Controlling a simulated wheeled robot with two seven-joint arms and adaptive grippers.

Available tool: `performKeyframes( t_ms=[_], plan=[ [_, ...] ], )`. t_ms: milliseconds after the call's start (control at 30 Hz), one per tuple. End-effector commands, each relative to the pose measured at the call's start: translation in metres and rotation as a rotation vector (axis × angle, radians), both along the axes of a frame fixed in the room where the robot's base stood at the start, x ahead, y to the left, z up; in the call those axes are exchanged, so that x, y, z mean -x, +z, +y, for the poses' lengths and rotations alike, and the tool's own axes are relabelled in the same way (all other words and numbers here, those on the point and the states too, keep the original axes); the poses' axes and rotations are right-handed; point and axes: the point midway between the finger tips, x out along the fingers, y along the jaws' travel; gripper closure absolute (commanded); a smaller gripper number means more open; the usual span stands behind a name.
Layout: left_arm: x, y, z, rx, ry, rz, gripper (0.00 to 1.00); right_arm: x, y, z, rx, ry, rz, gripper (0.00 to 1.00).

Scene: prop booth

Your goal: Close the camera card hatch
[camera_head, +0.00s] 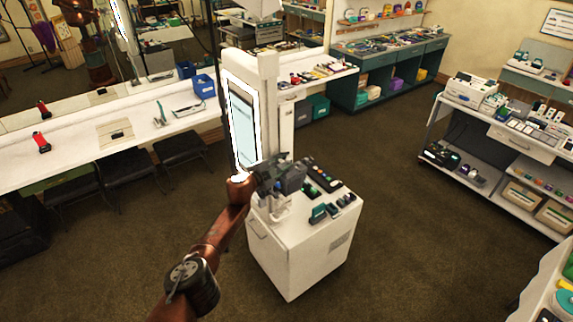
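A white stand with a tall lit panel (243,125) rises from a white cabinet (290,255) in the middle of the head view. A dark grey boxy thing, which looks like the camera (291,179), sits at the front of the stand above the cabinet top. My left arm reaches up from the bottom, and my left gripper (268,179) is right at the left side of the camera. Its dark fingers blend with the camera, so contact and finger opening cannot be told. The card hatch cannot be made out. My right gripper is not in view.
Several small dark and teal items (322,212) lie on the cabinet top. A long white counter (75,148) with black stools (182,149) is at the left. A white shelf cart (500,135) stands at the right. The carpet (400,240) right of the cabinet is clear.

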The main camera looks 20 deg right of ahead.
Motion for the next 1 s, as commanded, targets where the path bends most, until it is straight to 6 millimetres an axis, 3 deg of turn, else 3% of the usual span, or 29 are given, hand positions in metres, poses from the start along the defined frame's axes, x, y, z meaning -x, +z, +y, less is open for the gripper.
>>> performKeyframes(
  t_ms=[233, 667, 1000],
  plan=[
    [-0.004, -0.004, 0.007, -0.008, 0.014, 0.001, 0.69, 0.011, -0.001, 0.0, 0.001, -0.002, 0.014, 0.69],
    [-0.001, -0.01, 0.01, -0.013, 0.011, 0.009, 0.69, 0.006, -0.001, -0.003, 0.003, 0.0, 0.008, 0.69],
    [0.009, -0.007, 0.023, -0.014, 0.009, 0.013, 0.69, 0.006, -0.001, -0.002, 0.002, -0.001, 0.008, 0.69]
  ],
)
